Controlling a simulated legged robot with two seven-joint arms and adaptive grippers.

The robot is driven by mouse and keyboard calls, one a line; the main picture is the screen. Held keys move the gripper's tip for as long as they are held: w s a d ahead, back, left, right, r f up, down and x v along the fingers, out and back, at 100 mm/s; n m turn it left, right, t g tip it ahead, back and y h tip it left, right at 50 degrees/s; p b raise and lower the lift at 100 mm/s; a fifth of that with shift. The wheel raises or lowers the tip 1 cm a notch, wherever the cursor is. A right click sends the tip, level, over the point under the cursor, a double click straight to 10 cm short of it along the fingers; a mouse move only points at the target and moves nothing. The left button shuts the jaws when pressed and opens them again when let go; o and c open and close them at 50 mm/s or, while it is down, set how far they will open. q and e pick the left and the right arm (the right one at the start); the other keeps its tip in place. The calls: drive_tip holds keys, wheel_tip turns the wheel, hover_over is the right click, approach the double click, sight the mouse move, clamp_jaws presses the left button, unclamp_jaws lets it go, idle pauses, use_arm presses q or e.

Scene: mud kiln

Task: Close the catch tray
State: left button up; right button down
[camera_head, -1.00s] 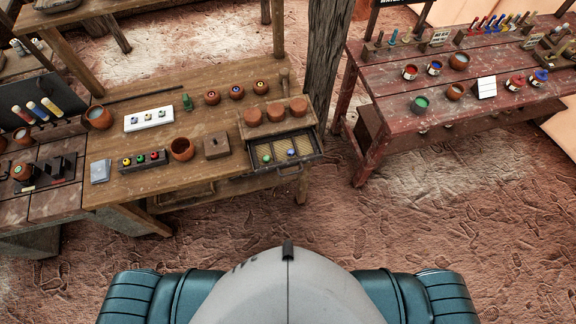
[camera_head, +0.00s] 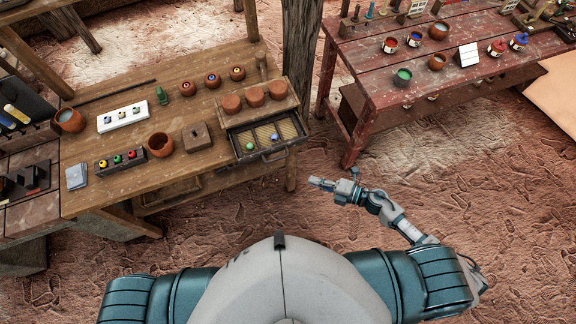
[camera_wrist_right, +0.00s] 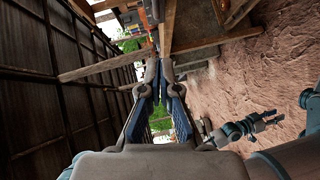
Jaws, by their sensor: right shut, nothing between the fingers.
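The catch tray (camera_head: 265,153) is a dark, shallow drawer with a mesh floor at the right front of the wooden bench. It is pulled out below a shelf (camera_head: 258,110) bearing three brown round pots. A green ball (camera_head: 250,146) and a blue ball (camera_head: 275,137) lie in its compartments. My right gripper (camera_head: 314,182) is shut and empty, in front of and right of the tray, apart from it. In the wrist view its fingers (camera_wrist_right: 161,84) point toward the bench's edge. My left gripper is outside the head view; a jointed hand (camera_wrist_right: 270,118) at the wrist view's right seems to be it, too small to read.
The wooden bench (camera_head: 110,175) also holds a clay bowl (camera_head: 160,145), a lidded wooden box (camera_head: 197,136) and a rack of coloured balls (camera_head: 120,160). A red table (camera_head: 420,105) with paint pots stands to the right, beyond a post (camera_head: 301,50). The ground before the tray is open.

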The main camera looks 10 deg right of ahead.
use_arm(q)
drive_tip(key=shift+r+p, duration=0.55)
drive_tip(key=shift+p, duration=0.05)
use_arm(e)
drive_tip(key=w+d+x, duration=0.1)
drive_tip(key=w+x, duration=0.1)
drive_tip(key=x, duration=1.1)
